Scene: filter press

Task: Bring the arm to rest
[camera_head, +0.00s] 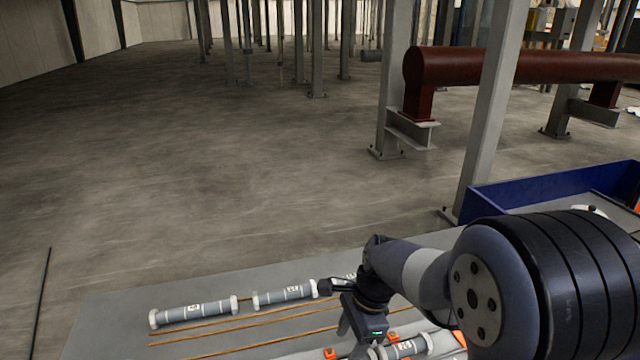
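My arm reaches in from the right edge and bends down over a grey table (110,318) at the bottom of the picture. My gripper (358,328) points down above the table, near its middle. Its fingers are dark and partly cut off or hidden, so I cannot tell whether it is open or shut. A grey cylinder (195,312) with white ends lies on the table at the left. A second grey cylinder (285,294) lies to its right, close to my gripper. A third one (405,349) lies at the bottom, right of my gripper.
Thin brown rods (250,344) lie across the table beside small orange pieces (331,352). A blue-walled tray (520,188) stands at the right behind my arm. Grey steel posts (490,110) and a dark red pipe (520,66) stand beyond.

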